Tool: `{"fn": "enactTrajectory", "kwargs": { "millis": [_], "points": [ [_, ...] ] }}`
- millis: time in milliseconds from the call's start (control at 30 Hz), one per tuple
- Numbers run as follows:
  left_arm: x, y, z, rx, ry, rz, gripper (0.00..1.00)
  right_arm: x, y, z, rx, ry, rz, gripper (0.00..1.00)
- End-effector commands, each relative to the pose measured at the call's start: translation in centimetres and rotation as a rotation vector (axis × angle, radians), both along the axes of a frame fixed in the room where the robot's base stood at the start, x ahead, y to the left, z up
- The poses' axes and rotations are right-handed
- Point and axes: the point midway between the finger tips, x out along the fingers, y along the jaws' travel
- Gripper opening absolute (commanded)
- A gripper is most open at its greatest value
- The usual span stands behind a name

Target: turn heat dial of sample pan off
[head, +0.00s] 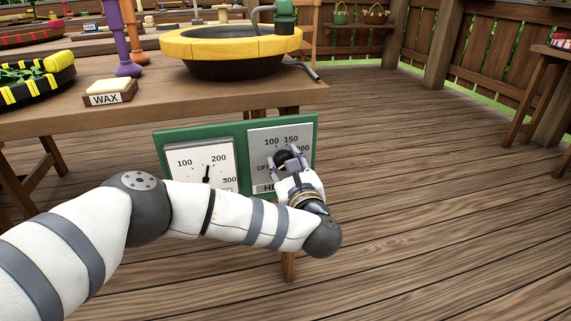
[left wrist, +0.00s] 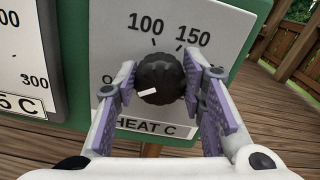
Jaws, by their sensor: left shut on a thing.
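The heat dial is a round black ribbed knob (left wrist: 160,76) with a white mark, on a grey panel (left wrist: 215,25) labelled HEAT C. In the left wrist view its white mark points to the lower left. The numbers 100 and 150 show above it; the OFF label is mostly hidden by a finger there. My left gripper (head: 287,163) is shut on the dial, one finger on each side. The sample pan (head: 230,45), dark with a yellow rim, stands on the table above the panel.
A white temperature gauge (head: 200,165) sits left of the dial on the same green board (head: 240,135). The wooden table (head: 190,98) overhangs it, with a WAX block (head: 108,93) and a yellow-black tray (head: 38,87). The wooden floor (head: 430,190) to the right is clear.

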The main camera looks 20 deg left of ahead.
Motion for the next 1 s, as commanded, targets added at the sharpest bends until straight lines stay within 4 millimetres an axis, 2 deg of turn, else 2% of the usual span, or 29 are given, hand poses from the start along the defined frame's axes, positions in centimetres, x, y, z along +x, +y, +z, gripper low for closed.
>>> {"fn": "enactTrajectory", "kwargs": {
  "millis": [600,633,700,1000],
  "points": [
    [0.02,-0.03,0.15,-0.031,-0.024,-0.001,0.09,-0.04,0.00,-0.13,0.000,0.002,0.000,0.40],
    [0.02,-0.03,0.15,-0.031,-0.024,-0.001,0.41,-0.04,0.00,-0.13,0.000,0.002,0.000,0.40],
    [0.02,-0.02,0.14,-0.030,-0.023,0.000,0.57,-0.04,0.00,-0.13,0.000,0.002,0.000,0.40],
    [-0.12,-0.09,0.03,-0.030,-0.020,-0.001,0.57,-0.04,0.00,-0.14,0.000,0.002,0.000,0.40]
  ]
}}
